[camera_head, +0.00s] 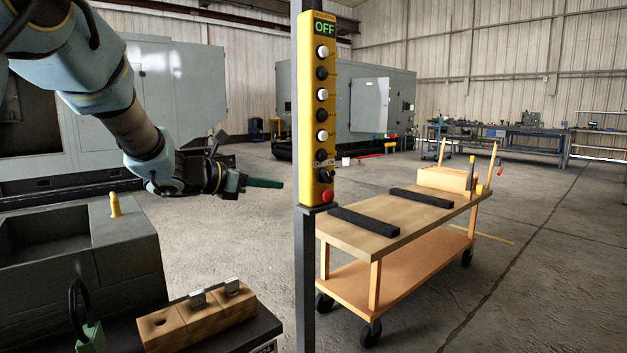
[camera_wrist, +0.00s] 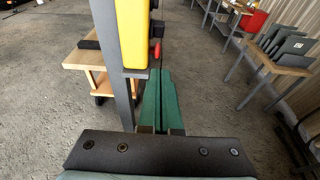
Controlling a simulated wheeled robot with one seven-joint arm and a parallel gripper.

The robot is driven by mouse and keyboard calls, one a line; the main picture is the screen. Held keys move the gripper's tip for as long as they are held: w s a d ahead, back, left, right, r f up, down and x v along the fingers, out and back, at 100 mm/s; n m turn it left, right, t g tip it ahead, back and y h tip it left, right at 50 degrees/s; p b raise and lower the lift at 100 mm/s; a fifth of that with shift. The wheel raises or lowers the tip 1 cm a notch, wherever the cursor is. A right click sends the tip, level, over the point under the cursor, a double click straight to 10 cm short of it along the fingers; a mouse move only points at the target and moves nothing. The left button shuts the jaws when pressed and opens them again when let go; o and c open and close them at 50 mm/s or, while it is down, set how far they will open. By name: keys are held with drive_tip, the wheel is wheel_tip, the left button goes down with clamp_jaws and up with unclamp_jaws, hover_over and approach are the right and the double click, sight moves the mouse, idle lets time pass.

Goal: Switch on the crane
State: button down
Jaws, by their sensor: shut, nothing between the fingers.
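The yellow crane control box (camera_head: 311,110) is mounted on a grey post (camera_head: 304,270). Its display (camera_head: 325,28) at the top reads OFF. Several white and black buttons run down its front, with a black rotary switch (camera_head: 325,176) below them and a red knob (camera_head: 327,196) at the bottom. My gripper (camera_head: 282,184) has green fingers, shut and empty, just left of the box at about the height of the rotary switch. In the wrist view the shut fingers (camera_wrist: 160,80) point forward beside the yellow box (camera_wrist: 132,30), and the red knob (camera_wrist: 155,50) shows past the box's edge.
A wooden cart (camera_head: 370,238) with two black strips and a wooden box (camera_head: 446,179) stands right of the post. A wooden block (camera_head: 190,325) and a green padlock (camera_head: 90,338) are at the lower left. Grey machines stand behind. The floor between is clear.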

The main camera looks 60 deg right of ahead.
drive_tip(key=p, duration=0.3)
approach(326, 178)
wheel_tip(326, 178, down, 4)
drive_tip(key=d, duration=0.2)
drive_tip(key=shift+s+d+r+p, duration=0.3)
drive_tip(key=shift+d+r+p, duration=0.1)
drive_tip(key=shift+d+p, duration=0.1)
drive_tip(key=shift+s+d+r+p, duration=0.3)
drive_tip(key=shift+d+r+p, duration=0.05)
drive_tip(key=shift+d, duration=0.2)
drive_tip(key=shift+s+d+r+p, duration=0.2)
drive_tip(key=shift+d+r+p, duration=0.1)
drive_tip(key=shift+d, duration=0.4)
drive_tip(key=shift+r+p, duration=0.1)
drive_tip(key=shift+p, duration=0.25)
drive_tip(key=shift+r+p, duration=0.1)
drive_tip(key=shift+p, duration=0.25)
